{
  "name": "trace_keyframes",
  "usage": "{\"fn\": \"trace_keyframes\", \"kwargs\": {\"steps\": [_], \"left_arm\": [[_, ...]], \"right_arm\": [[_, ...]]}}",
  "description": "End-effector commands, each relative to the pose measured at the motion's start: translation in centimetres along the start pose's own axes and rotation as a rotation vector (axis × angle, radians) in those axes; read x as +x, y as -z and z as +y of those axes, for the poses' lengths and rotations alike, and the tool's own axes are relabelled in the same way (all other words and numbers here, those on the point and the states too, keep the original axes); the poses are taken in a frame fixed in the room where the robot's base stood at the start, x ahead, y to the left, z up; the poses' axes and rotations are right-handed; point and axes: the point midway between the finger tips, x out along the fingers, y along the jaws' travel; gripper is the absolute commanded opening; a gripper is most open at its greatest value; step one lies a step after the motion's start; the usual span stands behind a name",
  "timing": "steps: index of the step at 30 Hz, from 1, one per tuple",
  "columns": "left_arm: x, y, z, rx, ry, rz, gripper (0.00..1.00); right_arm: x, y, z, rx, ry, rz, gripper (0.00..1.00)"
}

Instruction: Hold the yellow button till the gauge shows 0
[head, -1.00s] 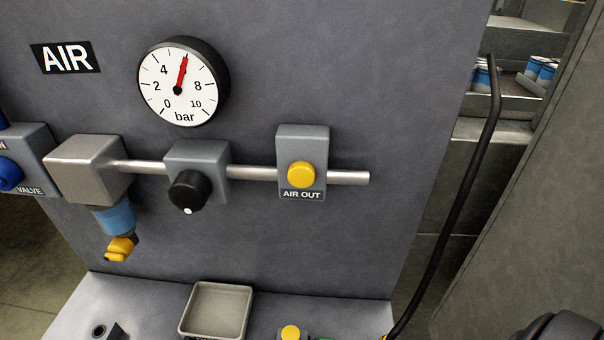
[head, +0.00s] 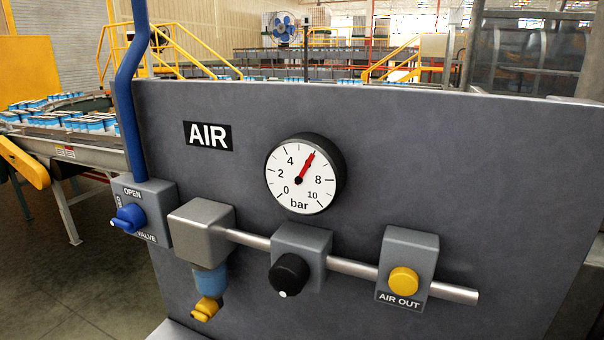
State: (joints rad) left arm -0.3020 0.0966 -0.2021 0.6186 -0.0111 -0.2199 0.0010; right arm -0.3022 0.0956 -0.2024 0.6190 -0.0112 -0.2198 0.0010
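The round yellow button (head: 404,281) sits on a grey block labelled AIR OUT at the right part of a metal pipe in the head view. Nothing touches it. The gauge (head: 304,174) is above and left of it, with a white face marked 0 to 10 bar. Its red needle points up and slightly right, at about 6. Neither of my grippers shows in the head view.
On the same grey panel (head: 520,200) are a black knob (head: 289,274), a metal block with a blue and yellow part (head: 207,308) below it, and a blue valve handle (head: 128,218) at the left. Conveyors with cans (head: 70,118) stand behind.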

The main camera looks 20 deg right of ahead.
Motion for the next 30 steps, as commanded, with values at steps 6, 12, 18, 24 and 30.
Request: {"fn": "trace_keyframes", "kwargs": {"steps": [6,12,18,24,30], "left_arm": [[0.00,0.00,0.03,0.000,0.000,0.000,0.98],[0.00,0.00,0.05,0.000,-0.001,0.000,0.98],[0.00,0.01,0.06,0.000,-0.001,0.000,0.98],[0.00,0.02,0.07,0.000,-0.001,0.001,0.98],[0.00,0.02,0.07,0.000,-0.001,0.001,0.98]], "right_arm": [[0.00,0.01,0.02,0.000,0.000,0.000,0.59],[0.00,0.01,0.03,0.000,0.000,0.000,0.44],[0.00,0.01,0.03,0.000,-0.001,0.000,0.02],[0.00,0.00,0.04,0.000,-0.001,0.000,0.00],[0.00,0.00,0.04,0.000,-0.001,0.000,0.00]]}}
